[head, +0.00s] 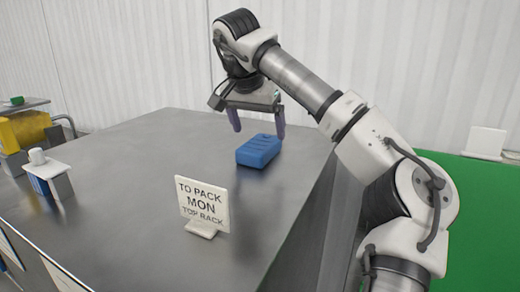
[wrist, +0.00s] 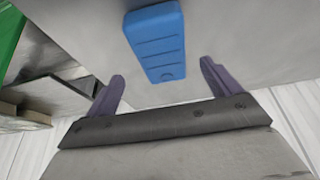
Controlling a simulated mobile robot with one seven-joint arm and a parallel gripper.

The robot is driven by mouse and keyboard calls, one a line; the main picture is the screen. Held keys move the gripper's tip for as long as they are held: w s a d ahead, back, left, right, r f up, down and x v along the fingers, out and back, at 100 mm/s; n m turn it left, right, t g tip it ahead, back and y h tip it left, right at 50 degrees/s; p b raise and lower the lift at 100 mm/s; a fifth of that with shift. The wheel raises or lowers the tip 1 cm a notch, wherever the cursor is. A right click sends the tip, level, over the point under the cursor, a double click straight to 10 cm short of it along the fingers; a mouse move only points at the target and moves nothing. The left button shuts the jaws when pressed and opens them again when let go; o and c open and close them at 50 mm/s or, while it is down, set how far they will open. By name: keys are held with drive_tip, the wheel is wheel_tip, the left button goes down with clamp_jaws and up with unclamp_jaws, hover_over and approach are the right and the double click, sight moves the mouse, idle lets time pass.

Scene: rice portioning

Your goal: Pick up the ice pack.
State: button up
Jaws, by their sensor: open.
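The ice pack (head: 259,150) is a blue ribbed block lying on the metal table near its right edge in the head view. It also shows at the top middle of the wrist view (wrist: 156,38). My gripper (head: 258,122) is above and just behind it, with its purple fingers spread apart. In the wrist view the open fingers (wrist: 161,75) stand on either side of the near end of the ice pack, with nothing between them that I can see held. The ice pack appears to rest on the table.
A white sign (head: 203,203) reading "TO PACK MON TOP RACK" stands on the table (head: 120,190) in front of the ice pack. A white and blue item (head: 48,172) is at the far left, near a yellow container (head: 24,129). The table's middle is clear.

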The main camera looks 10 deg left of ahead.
sight(260, 142)
drive_tip(key=shift+p+x, duration=1)
drive_tip(key=shift+x, duration=1.85)
drive_tip(key=shift+a, duration=0.15)
drive_tip(key=c, duration=1.2)
drive_tip(key=shift+c, duration=0.4)
drive_tip(key=shift+r, duration=0.15)
